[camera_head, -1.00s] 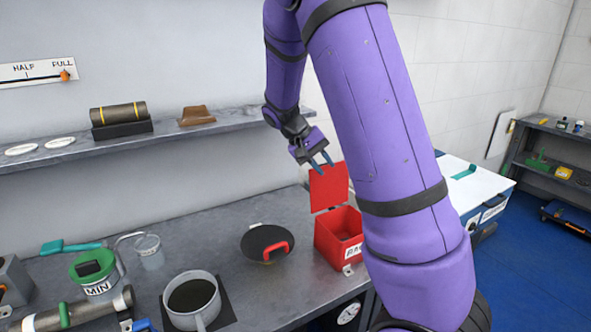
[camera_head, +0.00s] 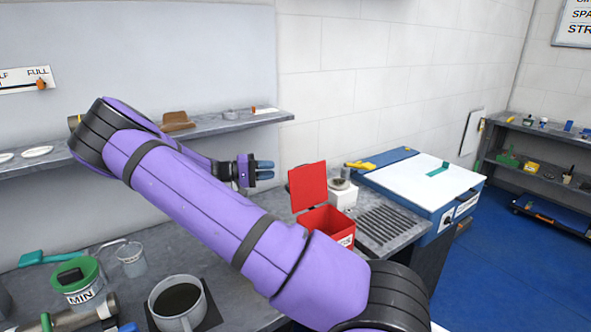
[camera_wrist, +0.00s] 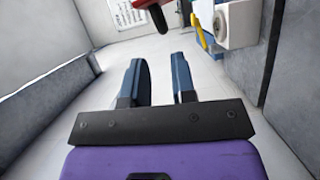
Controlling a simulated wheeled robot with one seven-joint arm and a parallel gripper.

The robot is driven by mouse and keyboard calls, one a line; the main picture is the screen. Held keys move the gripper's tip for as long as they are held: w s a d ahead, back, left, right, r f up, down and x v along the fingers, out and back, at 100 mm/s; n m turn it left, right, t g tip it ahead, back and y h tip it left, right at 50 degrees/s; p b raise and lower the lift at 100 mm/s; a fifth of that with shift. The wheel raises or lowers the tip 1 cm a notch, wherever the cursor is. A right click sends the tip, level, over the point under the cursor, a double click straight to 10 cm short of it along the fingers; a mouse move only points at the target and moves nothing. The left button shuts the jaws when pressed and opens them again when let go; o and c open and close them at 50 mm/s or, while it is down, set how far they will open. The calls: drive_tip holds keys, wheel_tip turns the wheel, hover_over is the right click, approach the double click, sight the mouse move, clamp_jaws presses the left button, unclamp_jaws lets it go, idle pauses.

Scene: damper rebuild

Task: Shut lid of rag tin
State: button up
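The red rag tin (camera_head: 343,239) stands on the bench in the head view, partly hidden behind my arm. Its red lid (camera_head: 307,187) is open and stands up, tilted back at the tin's far left side. My gripper (camera_head: 264,170) is to the left of the lid and a little above it in the picture, apart from it, with its fingers pointing right. In the wrist view my gripper (camera_wrist: 156,75) has its two blue fingers spread with nothing between them. A red piece, probably part of the lid, shows at the top edge of the wrist view.
A white block (camera_head: 343,194) with a round item on top stands behind the tin, beside a slotted grate (camera_head: 383,228). A blue and white chest (camera_head: 420,182) is further right. The wall shelf (camera_head: 240,123) runs behind my gripper. A pot (camera_head: 181,303) stands front left.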

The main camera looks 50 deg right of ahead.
sight(300, 168)
drive_tip(key=x, duration=1)
drive_tip(key=shift+d+f, duration=0.1)
drive_tip(key=shift+d, duration=0.3)
clamp_jaws()
